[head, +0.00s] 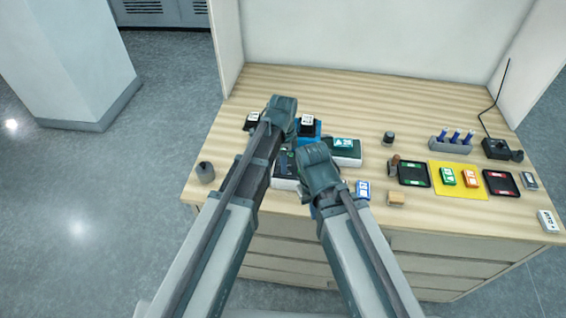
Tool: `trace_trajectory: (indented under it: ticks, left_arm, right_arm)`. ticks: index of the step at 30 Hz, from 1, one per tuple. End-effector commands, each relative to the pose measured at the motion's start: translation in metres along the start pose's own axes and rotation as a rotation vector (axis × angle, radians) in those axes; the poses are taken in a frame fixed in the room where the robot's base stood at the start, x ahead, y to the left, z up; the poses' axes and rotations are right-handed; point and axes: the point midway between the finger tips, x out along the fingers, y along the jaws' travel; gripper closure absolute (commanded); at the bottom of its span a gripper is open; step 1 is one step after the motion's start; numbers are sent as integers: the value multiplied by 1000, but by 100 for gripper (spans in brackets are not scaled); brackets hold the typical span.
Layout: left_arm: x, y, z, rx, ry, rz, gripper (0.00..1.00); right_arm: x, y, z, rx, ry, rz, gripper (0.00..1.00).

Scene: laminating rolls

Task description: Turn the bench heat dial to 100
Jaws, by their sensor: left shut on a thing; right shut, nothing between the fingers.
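My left gripper (281,112) is the higher one, over the left part of the bench. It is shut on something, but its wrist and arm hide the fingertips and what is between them. My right gripper (321,172) is shut and empty, lower and to the right. A pale device (285,184) with a dark face lies between and under the two arms, mostly covered. A white and dark unit (346,157) with a teal label stands to the right, partly behind my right gripper. I cannot make out the heat dial or its setting.
A dark cup (205,172) stands at the left edge. Dark trays (413,174) (501,184), a yellow mat (458,189), a holder with blue pens (452,146) and a black cabled box (497,149) are right. The bench's back strip (370,95) is clear.

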Motion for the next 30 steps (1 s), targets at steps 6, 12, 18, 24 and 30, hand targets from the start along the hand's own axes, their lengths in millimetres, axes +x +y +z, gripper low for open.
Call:
trace_trajectory:
  ticks: [6, 12, 18, 24, 30]
  left_arm:
    - [0, 0, 0, -1, 0, 1, 54]
    - [0, 0, 0, -1, 0, 0, 36]
    - [0, 0, 0, -1, 0, 0, 36]
    - [-8, 0, 0, -2, 0, 0, 36]
    - [-29, 0, 0, -1, 0, 0, 36]
  right_arm:
    - [0, 0, 0, 0, 0, 0, 100]
    - [0, 0, 0, 0, 0, 0, 100]
    - [0, 0, 0, 0, 0, 0, 100]
    - [-8, 1, 0, 0, 0, 0, 100]
    - [-29, 3, 2, -1, 0, 0, 100]
